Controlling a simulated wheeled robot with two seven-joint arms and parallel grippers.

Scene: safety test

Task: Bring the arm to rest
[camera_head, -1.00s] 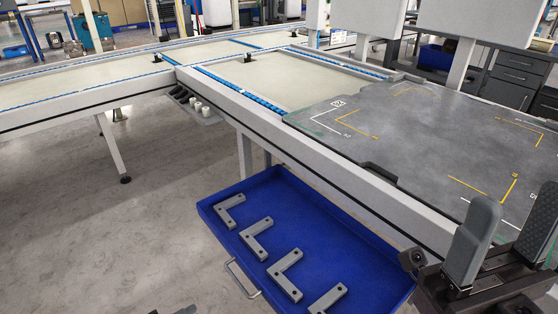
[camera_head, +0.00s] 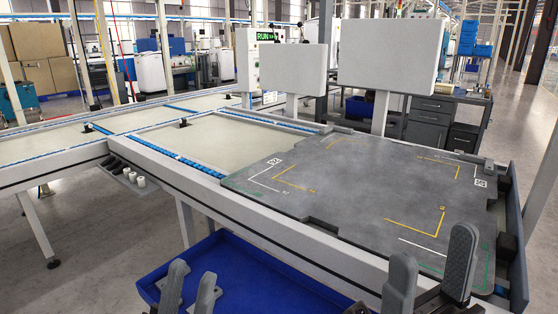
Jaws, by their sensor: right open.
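My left gripper (camera_head: 193,272) shows at the bottom, left of centre, in front of the blue tray. Its two grey fingers stand apart with nothing seen between them. My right gripper (camera_head: 434,248) is at the bottom right, in front of the near edge of the grey work surface (camera_head: 350,190). Its two grey fingers point up, apart and empty. The arms behind both grippers are mostly outside the view.
A blue tray (camera_head: 230,255) lies below the white table edge; its lower part is cut off. A conveyor (camera_head: 200,135) runs to the back left. Two grey-white panels (camera_head: 387,57) stand behind the work surface. The marked surface looks bare.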

